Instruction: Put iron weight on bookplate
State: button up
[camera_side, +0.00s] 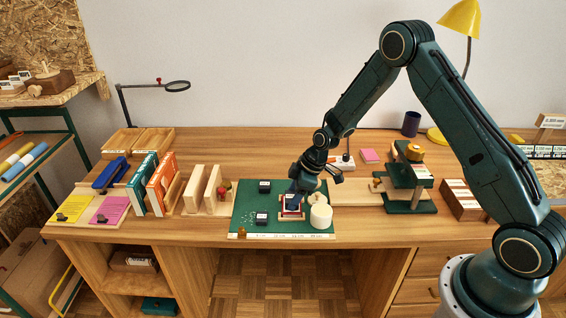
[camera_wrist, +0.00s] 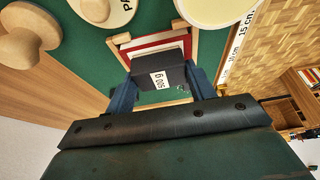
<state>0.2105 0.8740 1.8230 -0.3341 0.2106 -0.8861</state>
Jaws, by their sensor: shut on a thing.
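The iron weight (camera_wrist: 160,72) is a dark block with a white "500 g" label. In the wrist view it sits between the two blue fingers of my gripper (camera_wrist: 162,90), which is shut on it. Just beyond and partly behind it is the bookplate (camera_wrist: 135,51), a white sheet with a red border in a pale wooden frame. In the side view my gripper (camera_side: 293,198) is low over the bookplate (camera_side: 291,212), which is partly hidden. I cannot tell whether the weight touches the bookplate.
The bookplate lies on a green mat (camera_side: 245,207). Two small dark blocks stand left of it, one further back (camera_side: 264,186) and one nearer (camera_side: 261,217). A cream jar (camera_side: 321,217) stands close on the right. Books (camera_side: 161,183) are further left; a green press (camera_side: 408,185) is right.

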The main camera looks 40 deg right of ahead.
dwell(0.3)
jog(key=o, duration=1.4)
jog(key=shift+f, duration=0.15)
jog(key=shift+c, duration=0.2)
jog(key=v, duration=1.2)
jog(key=shift+r, duration=0.25)
